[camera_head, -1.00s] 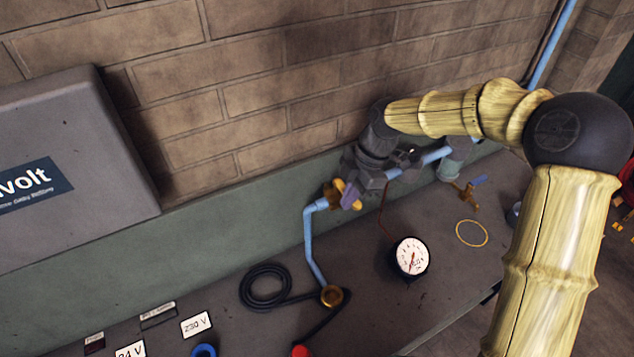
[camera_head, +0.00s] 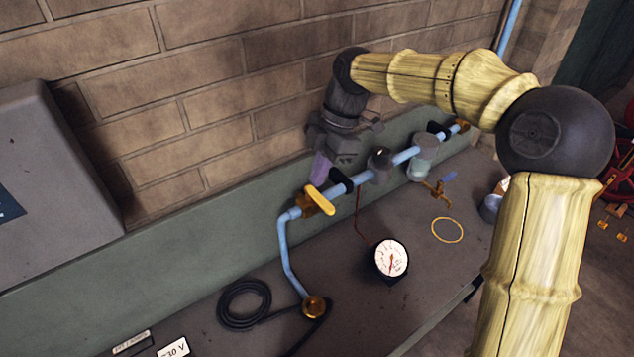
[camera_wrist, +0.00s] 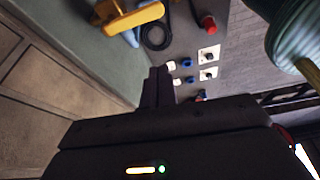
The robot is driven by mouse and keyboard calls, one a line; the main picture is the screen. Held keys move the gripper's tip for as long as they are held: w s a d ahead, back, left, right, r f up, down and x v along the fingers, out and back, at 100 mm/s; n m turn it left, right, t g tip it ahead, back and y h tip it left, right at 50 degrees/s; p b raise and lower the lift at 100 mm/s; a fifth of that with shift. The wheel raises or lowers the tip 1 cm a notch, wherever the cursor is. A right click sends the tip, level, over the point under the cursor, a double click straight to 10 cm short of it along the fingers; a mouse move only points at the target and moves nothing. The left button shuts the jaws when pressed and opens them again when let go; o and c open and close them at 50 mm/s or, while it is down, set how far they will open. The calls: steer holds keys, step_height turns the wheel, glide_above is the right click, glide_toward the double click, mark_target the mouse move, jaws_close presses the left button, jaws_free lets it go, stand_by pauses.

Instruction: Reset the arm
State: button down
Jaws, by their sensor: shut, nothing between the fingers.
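My gripper (camera_head: 322,168) hangs at the end of my arm, above and behind the blue pipe (camera_head: 400,157), close to the brick wall. In the wrist view its fingers (camera_wrist: 158,87) are together with nothing between them. A brass valve with a yellow handle (camera_head: 320,200) sits on the pipe just below and beside the fingertips. The yellow handle also shows at the top of the wrist view (camera_wrist: 130,18). The fingers look apart from the handle.
A round white gauge (camera_head: 391,258) stands on the grey bench (camera_head: 330,290). A yellow ring (camera_head: 447,230), a brass tap with a blue lever (camera_head: 438,190) and a coiled black hose (camera_head: 244,303) are around it. A grey cabinet (camera_head: 60,170) stands at left.

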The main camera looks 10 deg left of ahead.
steer(key=shift+s+a, duration=0.1)
stand_by(0.3)
steer(key=s+d+f+m+t+h, duration=0.1)
steer(key=s+d+f+m, duration=0.3)
steer(key=d+m, duration=0.5)
steer(key=s+d+f+m+t+h, duration=0.1)
steer(key=s+d+f+m, duration=0.3)
steer(key=d+m, duration=0.4)
steer(key=s+d+f+m+t+b, duration=0.1)
steer(key=s+d+f+m+t, duration=0.2)
steer(key=d+m, duration=0.6)
steer(key=shift+s+d+f+m+h, duration=0.3)
steer(key=shift+s+d+f+h, duration=0.1)
steer(key=shift+d+f, duration=0.4)
steer(key=shift+a+f, duration=0.1)
steer(key=shift+a, duration=0.1)
